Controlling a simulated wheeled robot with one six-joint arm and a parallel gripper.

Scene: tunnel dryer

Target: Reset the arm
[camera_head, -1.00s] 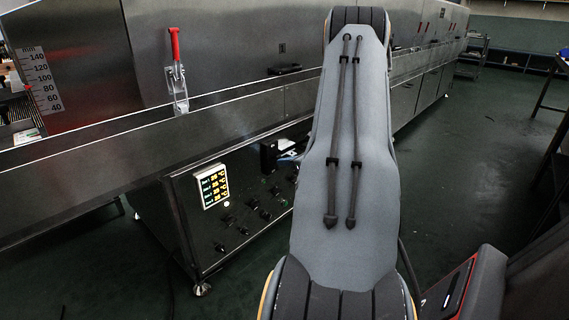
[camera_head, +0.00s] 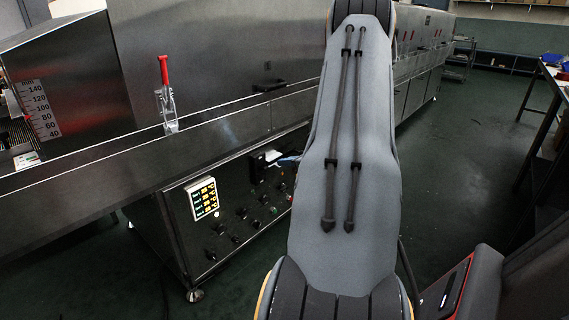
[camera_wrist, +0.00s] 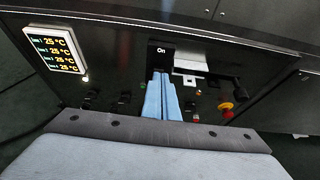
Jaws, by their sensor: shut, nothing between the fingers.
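My grey arm fills the middle of the head view, with two dark cables along its top. My gripper (camera_wrist: 162,97) shows in the wrist view as two pale blue fingers pressed together, with nothing between them. In that picture the fingers point at the dryer's dark control panel (camera_wrist: 115,75), just below a label reading "On". A white-fronted switch box (camera_wrist: 190,62) is right beside the fingertips. Whether they touch the panel I cannot tell. In the head view the gripper is mostly hidden behind my arm.
A lit temperature display (camera_head: 203,198) sits on the panel's left, with knobs (camera_head: 241,213) beside it. A red and yellow stop button (camera_wrist: 227,109) is on the right. A red-handled clamp (camera_head: 165,95) stands on the dryer's edge. Open floor (camera_head: 450,150) lies right.

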